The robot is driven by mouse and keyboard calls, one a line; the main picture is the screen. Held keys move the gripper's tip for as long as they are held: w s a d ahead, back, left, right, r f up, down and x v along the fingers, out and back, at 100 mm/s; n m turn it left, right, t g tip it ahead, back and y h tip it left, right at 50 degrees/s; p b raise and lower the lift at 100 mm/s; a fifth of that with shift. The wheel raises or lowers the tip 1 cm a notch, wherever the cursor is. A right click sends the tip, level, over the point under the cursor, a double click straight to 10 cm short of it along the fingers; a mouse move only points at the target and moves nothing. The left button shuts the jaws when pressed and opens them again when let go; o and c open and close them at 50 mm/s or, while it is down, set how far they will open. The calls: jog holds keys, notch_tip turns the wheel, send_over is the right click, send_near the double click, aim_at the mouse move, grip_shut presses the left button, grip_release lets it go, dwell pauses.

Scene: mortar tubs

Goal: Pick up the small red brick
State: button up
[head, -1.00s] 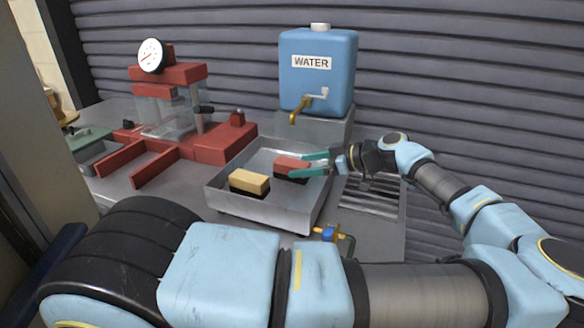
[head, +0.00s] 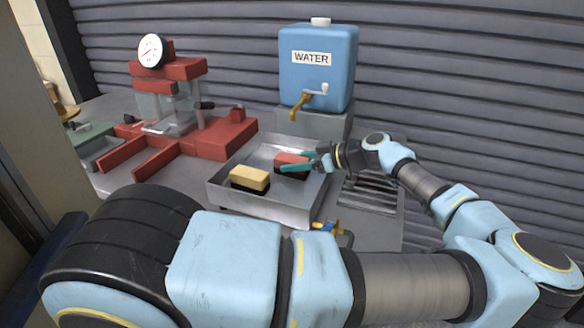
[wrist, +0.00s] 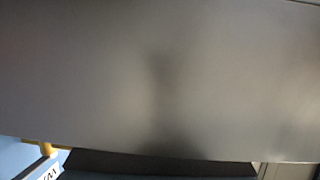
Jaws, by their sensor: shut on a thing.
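The small red brick (head: 289,158), dark on its lower part, is at the back right of the shallow metal tray (head: 222,196) in the head view. My gripper (head: 293,163) reaches in from the right, its teal fingers shut on the brick. They cover part of its right side. I cannot tell whether the brick touches the tray floor. The wrist view shows neither the brick nor the fingers, mostly a blurred grey surface (wrist: 150,80).
A yellow block (head: 250,175) with a dark base sits in the tray, left of the brick. A blue water tank (head: 335,75) with a brass tap stands behind. A red press (head: 215,135) is at the left. A slotted grate (head: 372,196) lies right of the tray.

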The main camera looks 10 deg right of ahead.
grip_shut()
jog(key=shift+r, duration=0.1)
dwell(0.3)
